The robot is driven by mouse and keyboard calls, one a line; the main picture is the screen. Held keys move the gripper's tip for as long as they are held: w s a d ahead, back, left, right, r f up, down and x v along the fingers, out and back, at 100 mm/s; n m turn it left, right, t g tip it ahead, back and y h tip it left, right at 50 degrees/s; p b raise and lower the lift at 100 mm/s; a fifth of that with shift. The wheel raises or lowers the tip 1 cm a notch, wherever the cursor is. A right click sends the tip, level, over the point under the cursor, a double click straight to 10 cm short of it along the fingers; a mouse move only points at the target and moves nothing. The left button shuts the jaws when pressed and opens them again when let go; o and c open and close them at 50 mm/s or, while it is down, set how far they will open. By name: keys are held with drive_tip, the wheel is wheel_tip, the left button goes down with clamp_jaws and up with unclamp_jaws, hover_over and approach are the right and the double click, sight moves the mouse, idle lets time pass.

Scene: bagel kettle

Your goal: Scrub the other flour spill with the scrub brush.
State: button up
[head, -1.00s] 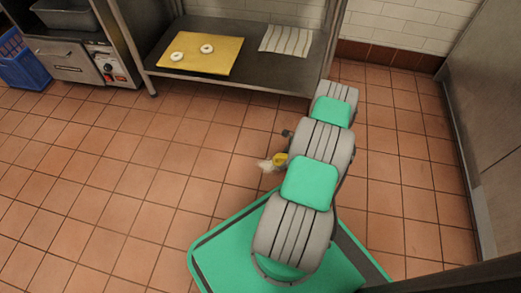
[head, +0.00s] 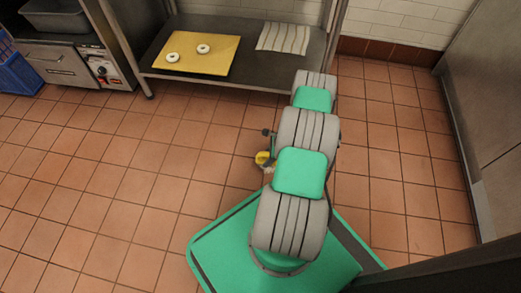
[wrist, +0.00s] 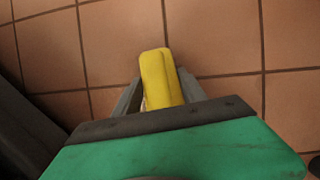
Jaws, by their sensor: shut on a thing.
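The scrub brush (head: 263,158) shows as a small yellow block low over the floor, just left of my arm in the head view. In the wrist view the yellow brush (wrist: 160,75) sticks out between the two grey fingers of my gripper (wrist: 158,92), which is shut on it. The brush's underside is hidden, so I cannot tell whether it touches the floor. A small pale patch (head: 269,170), perhaps flour, shows beside the brush, partly covered by my arm. No flour shows in the wrist view.
A steel table (head: 240,80) stands at the back, with a yellow board (head: 210,62) holding two bagels and a striped cloth (head: 284,38) on its lower shelf. An oven unit (head: 62,62) and blue crate (head: 18,75) are at left. The tiled floor at left is clear.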

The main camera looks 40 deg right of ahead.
drive_tip(key=shift+w+a, duration=0.55)
drive_tip(key=shift+w, duration=0.05)
wheel_tip(320, 180, up, 8)
drive_tip(key=p, duration=0.5)
drive_tip(key=shift+f, duration=0.15)
drive_tip(key=shift+f, duration=0.1)
